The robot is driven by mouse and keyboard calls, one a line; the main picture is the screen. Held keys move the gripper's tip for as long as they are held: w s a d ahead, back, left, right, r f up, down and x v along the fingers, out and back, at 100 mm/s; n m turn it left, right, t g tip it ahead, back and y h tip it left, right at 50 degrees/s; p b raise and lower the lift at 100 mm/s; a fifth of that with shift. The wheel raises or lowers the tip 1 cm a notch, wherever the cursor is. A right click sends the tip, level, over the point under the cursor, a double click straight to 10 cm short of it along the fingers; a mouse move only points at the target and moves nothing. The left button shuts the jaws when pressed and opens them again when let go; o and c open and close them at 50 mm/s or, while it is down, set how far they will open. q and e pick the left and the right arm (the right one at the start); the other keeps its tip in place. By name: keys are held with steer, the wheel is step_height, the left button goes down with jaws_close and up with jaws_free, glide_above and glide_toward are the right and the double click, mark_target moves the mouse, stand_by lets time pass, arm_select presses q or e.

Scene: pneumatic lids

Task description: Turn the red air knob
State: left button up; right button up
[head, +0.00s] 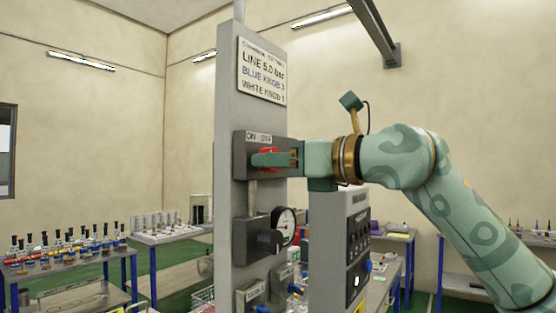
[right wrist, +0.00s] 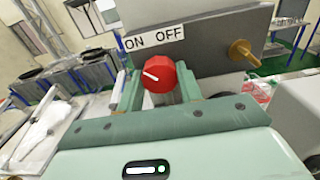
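The red air knob (right wrist: 160,75) is on a grey valve box, below a white plate marked ON and OFF. Its white pointer line points left, toward the ON side. In the head view the knob (head: 268,155) is partly covered by a finger. My right gripper (right wrist: 160,88) is open, with one finger on each side of the knob. The knob sits closer to the left finger in the right wrist view; I cannot tell whether it touches. In the head view my right gripper (head: 275,158) reaches the box from the right. My left gripper is not in view.
The valve box (head: 240,140) is on a grey column with a sign (head: 261,70) above. Below are a second box (head: 250,238), a gauge (head: 285,226) and blue knobs. A grey control unit (head: 357,240) stands to the right. Tables with bottles (head: 60,255) are at left.

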steer(key=shift+m, duration=0.3)
steer(key=m+b, duration=0.1)
steer(key=m, duration=0.2)
steer(key=shift+m, duration=0.3)
steer(key=m+b, duration=0.1)
steer(key=m, duration=0.3)
steer(key=shift+m+b, duration=0.3)
steer(key=shift+b, duration=0.05)
steer(key=m+b, duration=0.1)
steer(key=m, duration=0.3)
steer(key=shift+r+m+b, duration=0.1)
steer(key=shift+m+b, duration=0.45)
steer(key=shift+m, duration=1.95)
steer(key=o, duration=1)
